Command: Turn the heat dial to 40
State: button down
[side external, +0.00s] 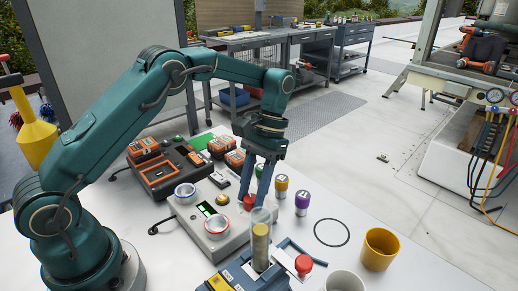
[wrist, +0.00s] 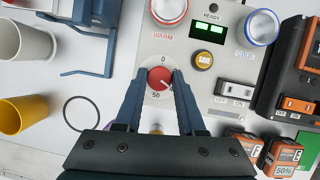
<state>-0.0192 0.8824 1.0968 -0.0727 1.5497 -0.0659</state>
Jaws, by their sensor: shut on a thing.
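The red dial (wrist: 159,77) sits on the grey control box (wrist: 200,65), between a "0" mark above it and a "50" mark below it in the wrist view. A pale pointer line on it seems to point to the lower right. My gripper (wrist: 160,80) has one finger on each side of this dial and is shut on it. In the side view my gripper (side external: 256,200) reaches down onto the box (side external: 212,243), and the dial (side external: 249,203) shows partly beside the fingers. Any marks under the fingers are hidden.
Yellow cup (side external: 380,250) and black ring (side external: 331,233) lie to the right.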

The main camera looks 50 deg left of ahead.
aim_at(252, 198)
jog(key=shift+m, duration=0.3)
jog(key=c, duration=0.5)
grip_release()
jog(key=shift+r, duration=0.1)
jog(key=shift+v, duration=1.9)
jog(key=shift+w+r, duration=0.25)
jog(key=shift+r, duration=0.25)
